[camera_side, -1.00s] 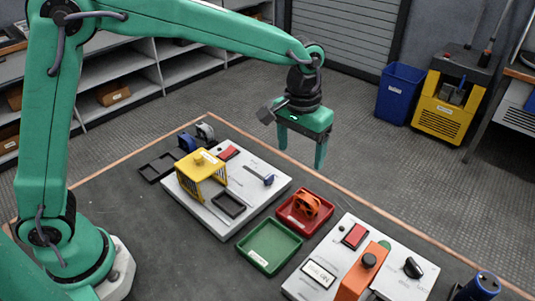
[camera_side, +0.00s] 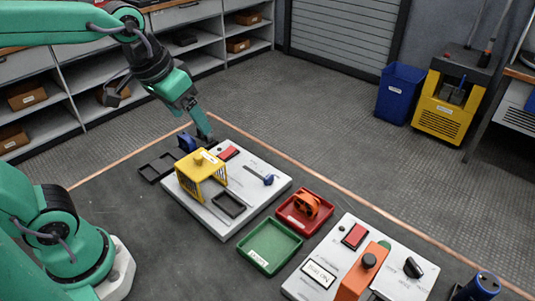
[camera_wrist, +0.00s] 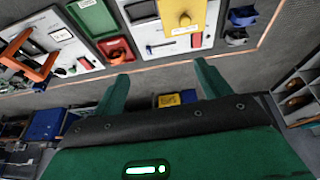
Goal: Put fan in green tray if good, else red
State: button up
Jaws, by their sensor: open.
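An orange fan (camera_side: 306,204) sits in the red tray (camera_side: 327,216). The green tray (camera_side: 268,265) in front of it is empty. A blue fan-like part (camera_side: 186,143) stands at the far left of the table. In the wrist view the blue part (camera_wrist: 242,15) and a grey one (camera_wrist: 236,37) show side by side. In the side view my gripper (camera_side: 205,136) hangs over that corner and hides the grey part. In the wrist view my gripper (camera_wrist: 162,74) is open, with nothing between its fingers.
A white board with a yellow cage (camera_side: 202,179), a red button (camera_side: 229,153) and a slider (camera_side: 262,176) lies near the trays. An empty black tray (camera_side: 155,168) is left of it. A second board (camera_side: 330,258) with an orange arch (camera_side: 362,272) and a dial stands at right.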

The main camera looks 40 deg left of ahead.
jog(key=s+a+f+t, duration=0.1)
jog(key=s+a, duration=0.2)
jog(key=s, duration=0.3)
jog(key=shift+s+a+f+y, duration=0.2)
jog(key=shift+f+y, duration=0.1)
jog(key=shift+f, duration=0.1)
dwell(0.8)
